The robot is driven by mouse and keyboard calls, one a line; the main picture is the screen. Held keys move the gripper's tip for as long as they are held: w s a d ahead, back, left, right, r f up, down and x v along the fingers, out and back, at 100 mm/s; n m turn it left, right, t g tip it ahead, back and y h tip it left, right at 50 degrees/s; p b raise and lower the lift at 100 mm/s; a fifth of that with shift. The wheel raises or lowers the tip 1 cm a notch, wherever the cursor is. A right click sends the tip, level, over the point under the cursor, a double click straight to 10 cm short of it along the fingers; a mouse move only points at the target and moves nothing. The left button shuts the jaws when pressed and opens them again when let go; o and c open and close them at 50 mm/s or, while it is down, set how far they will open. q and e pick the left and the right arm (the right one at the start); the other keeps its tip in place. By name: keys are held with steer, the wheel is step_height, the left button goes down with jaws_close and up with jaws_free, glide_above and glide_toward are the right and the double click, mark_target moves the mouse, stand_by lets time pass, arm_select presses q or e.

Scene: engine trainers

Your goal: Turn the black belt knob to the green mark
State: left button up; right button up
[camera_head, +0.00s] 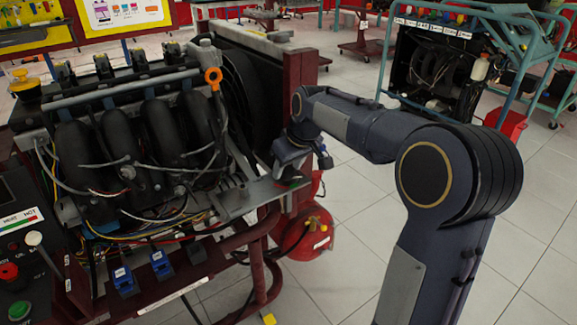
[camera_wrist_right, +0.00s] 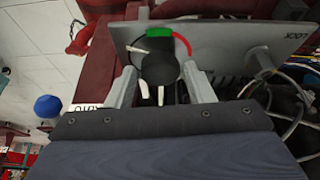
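The black belt knob (camera_wrist_right: 160,68) sits on a grey metal plate (camera_wrist_right: 215,45) in the right wrist view. A green mark (camera_wrist_right: 158,33) is just above it, with a red arc to the mark's right and a white strip to its left. A white strip also shows on the knob's lower side. My right gripper (camera_wrist_right: 161,80) is open, with one finger on each side of the knob and small gaps visible. In the head view my right gripper (camera_head: 287,168) is at the plate beside the engine, and hides the knob. My left gripper is out of view.
The engine (camera_head: 140,140) with loose wires stands left of my right arm. A red frame (camera_head: 258,255) and a red round tank (camera_head: 305,235) are below the plate. A control panel (camera_head: 25,245) is at the left. Open tiled floor lies to the right.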

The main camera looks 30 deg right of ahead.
steer(key=c, duration=0.6)
steer(key=shift+a+r+m+h+p, duration=0.2)
steer(key=shift+m+h+p, duration=0.2)
steer(key=shift+m+p, duration=0.65)
steer(key=m+h+p, duration=0.1)
steer(key=m+p, duration=0.1)
steer(key=shift+p, duration=0.35)
steer(key=m+h+p, duration=0.1)
steer(key=m, duration=0.1)
steer(key=m+g+p, duration=0.1)
steer(key=m+p, duration=0.1)
steer(key=shift+w+a+m+h, duration=0.15)
steer(key=shift+a+m+h, duration=0.05)
steer(key=shift+m+h, duration=0.2)
steer(key=shift+f+m+g+h+p, duration=0.1)
steer(key=shift+m+g+h+p, duration=0.25)
steer(key=shift+m, duration=0.55)
steer(key=shift+f+m+g+h+p, duration=0.15)
steer(key=shift+m+p, duration=0.35)
steer(key=shift+m, duration=0.35)
steer(key=o, duration=0.9)
steer(key=shift+o, duration=0.2)
